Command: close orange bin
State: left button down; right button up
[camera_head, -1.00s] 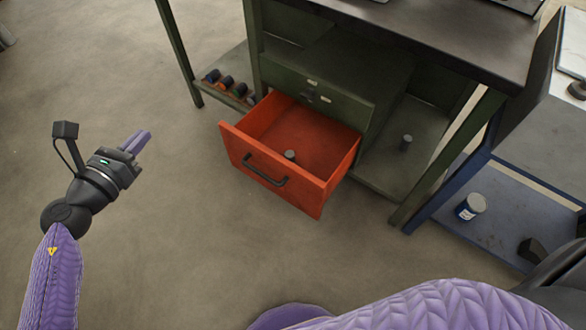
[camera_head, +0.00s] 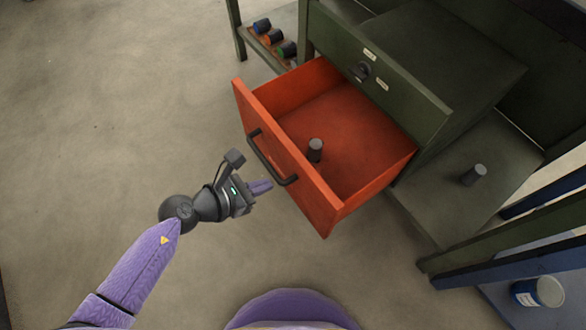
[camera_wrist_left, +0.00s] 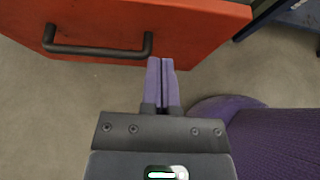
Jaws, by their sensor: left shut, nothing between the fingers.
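The orange bin (camera_head: 292,176) is a drawer pulled out from the green workbench cabinet, open at the top. A small dark cylinder (camera_head: 315,150) stands inside it. Its front carries a black bar handle (camera_head: 268,160). My left gripper (camera_head: 268,185) is shut and empty, its purple fingertips close to the handle's lower end in the head view. In the left wrist view the fingers (camera_wrist_left: 162,62) point at the orange front (camera_wrist_left: 190,20), just right of the handle (camera_wrist_left: 98,50); I cannot tell whether they touch. My right gripper is not in view.
The green cabinet (camera_head: 440,125) stands behind the drawer. Another dark cylinder (camera_head: 474,175) stands on the lower shelf to its right. Several small coloured cans (camera_head: 272,38) sit on a shelf at the back left. A blue-and-white can (camera_head: 538,292) is at the lower right. The floor at left is clear.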

aim_at(301, 168)
pick_arm(q)
jog(key=b+x, duration=0.1)
jog(key=x, duration=0.2)
jog(key=r+b+x, duration=0.1)
jog(key=x, duration=0.2)
jog(key=shift+w+d, duration=0.2)
jog(key=shift+d, duration=0.1)
jog(key=shift+w+d, duration=0.2)
jog(key=shift+d, duration=0.1)
jog(key=shift+w+d+r, duration=0.1)
jog(key=shift+d+r, duration=0.1)
